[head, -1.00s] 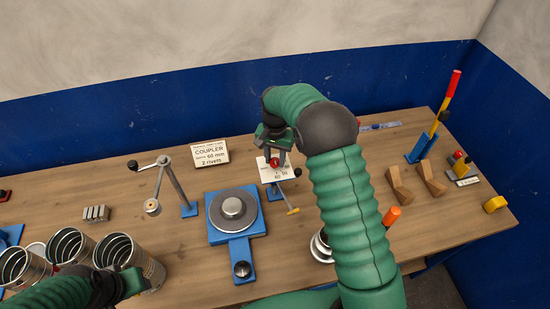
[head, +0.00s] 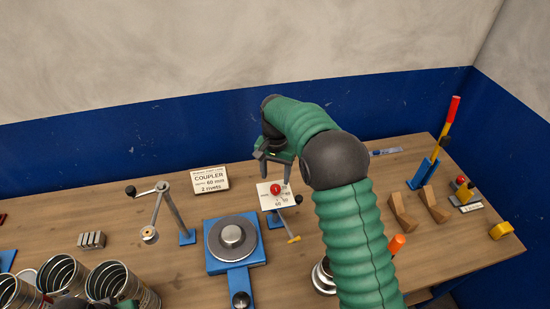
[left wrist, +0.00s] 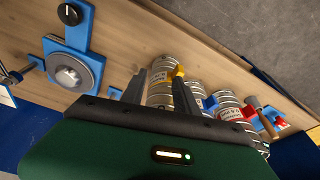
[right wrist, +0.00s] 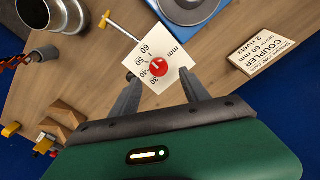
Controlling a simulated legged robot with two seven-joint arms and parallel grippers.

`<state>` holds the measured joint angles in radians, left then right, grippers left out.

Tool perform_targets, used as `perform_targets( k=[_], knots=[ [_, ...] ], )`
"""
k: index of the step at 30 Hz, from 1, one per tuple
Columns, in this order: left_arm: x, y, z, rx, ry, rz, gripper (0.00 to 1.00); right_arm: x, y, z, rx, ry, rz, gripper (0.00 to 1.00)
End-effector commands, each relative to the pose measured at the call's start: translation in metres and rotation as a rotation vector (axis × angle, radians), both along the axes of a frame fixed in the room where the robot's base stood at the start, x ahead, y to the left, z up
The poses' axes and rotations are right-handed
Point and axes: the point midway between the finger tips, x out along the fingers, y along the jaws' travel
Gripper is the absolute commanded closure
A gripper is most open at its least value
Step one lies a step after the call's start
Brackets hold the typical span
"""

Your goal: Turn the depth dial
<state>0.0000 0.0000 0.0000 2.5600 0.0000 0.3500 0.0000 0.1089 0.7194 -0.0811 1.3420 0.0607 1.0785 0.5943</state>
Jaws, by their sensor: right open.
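The depth dial is a red knob (head: 276,189) on a white scale plate (head: 264,199). In the right wrist view the red knob (right wrist: 158,68) sits in the middle of the plate, with a white pointer mark and numbers from 30 to 60 mm. My right gripper (head: 275,174) is open and empty, just above and behind the knob in the head view. Its two fingers (right wrist: 158,95) stand apart on either side below the knob, not touching it. My left gripper (left wrist: 147,85) has its fingers apart near the metal duct pieces (left wrist: 160,92); in the head view it is mostly cut off at the bottom left.
A blue stand with a round metal disc (head: 236,260) is left of the dial. A yellow-tipped lever (head: 293,239) lies in front of the plate. A cranked post (head: 176,210) and a COUPLER card (head: 209,180) stand to the left. Wooden blocks (head: 402,212) are at right.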

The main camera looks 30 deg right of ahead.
Motion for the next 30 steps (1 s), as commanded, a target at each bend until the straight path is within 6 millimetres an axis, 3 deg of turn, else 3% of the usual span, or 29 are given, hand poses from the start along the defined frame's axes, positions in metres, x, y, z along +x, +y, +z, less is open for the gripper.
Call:
perform_targets(
  k=[6, 12, 18, 30],
  knots=[
    [0.000, 0.000, -0.017, 0.000, 0.000, 0.000, 0.64, 0.002, 0.000, 0.063, -0.001, -0.006, 0.000, 0.46],
    [0.000, 0.000, -0.019, 0.000, 0.000, 0.000, 0.64, 0.003, 0.000, 0.105, 0.000, -0.003, 0.000, 0.46],
    [0.000, 0.000, -0.019, 0.000, 0.000, 0.000, 0.64, 0.002, 0.000, 0.116, 0.000, 0.001, 0.000, 0.46],
    [0.000, 0.000, -0.020, 0.000, 0.000, 0.000, 0.64, 0.001, 0.001, 0.113, 0.000, -0.001, 0.005, 0.46]
  ],
)
